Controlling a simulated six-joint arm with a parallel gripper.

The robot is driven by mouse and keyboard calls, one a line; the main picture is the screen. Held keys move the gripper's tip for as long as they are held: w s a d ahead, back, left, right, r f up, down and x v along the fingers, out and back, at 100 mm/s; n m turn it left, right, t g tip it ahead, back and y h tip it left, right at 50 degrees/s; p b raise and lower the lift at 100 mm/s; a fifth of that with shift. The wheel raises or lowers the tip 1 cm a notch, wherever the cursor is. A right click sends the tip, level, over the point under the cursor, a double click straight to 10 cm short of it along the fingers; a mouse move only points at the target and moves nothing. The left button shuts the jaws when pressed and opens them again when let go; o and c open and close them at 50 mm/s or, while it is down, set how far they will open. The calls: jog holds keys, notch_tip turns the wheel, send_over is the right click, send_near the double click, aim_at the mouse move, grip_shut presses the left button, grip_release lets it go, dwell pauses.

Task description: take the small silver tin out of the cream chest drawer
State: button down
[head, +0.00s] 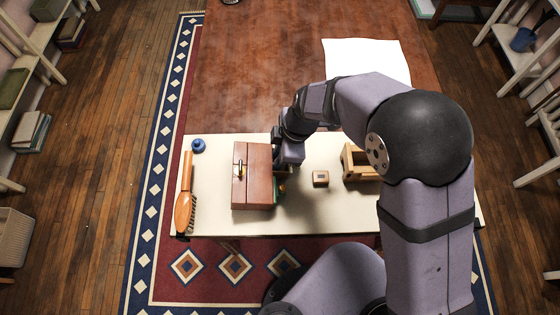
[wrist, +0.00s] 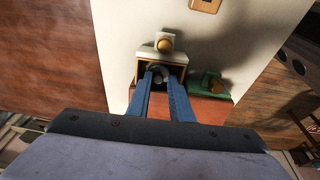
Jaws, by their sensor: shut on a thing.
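The chest (head: 253,175) is a reddish-brown wooden box with a handle on its lid, standing on the cream table. In the wrist view its cream drawer (wrist: 146,52) is pulled out, with a round tan knob (wrist: 165,42) on its front. My gripper (wrist: 160,75) reaches into this drawer with its blue fingers. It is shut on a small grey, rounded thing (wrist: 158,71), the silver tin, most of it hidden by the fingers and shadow. In the head view my gripper (head: 285,165) is at the chest's right side; the tin is not visible there.
A green drawer (wrist: 208,87) with a brass knob sticks out beside the cream one. A small square wooden block (head: 320,178) and an open wooden frame (head: 350,160) stand to the right. A brush (head: 185,210) and a blue object (head: 198,145) lie left. Bare tabletop surrounds the block.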

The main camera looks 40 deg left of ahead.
jog(key=shift+s+d+f, duration=0.15)
jog(key=shift+f, duration=0.25)
jog(key=shift+s+d+f, duration=0.1)
jog(key=shift+d+f, duration=0.05)
jog(key=shift+f, duration=0.25)
jog(key=shift+w+a+r+p, duration=0.1)
jog(key=shift+a+r+p, duration=0.1)
jog(key=shift+r+p, duration=0.3)
jog(key=shift+a+r+p, duration=0.15)
jog(key=shift+r+p, duration=0.25)
jog(key=shift+r, duration=0.2)
jog(key=shift+w+a+r+p, duration=0.15)
jog(key=shift+r+p, duration=1.2)
jog(key=shift+r, duration=1.05)
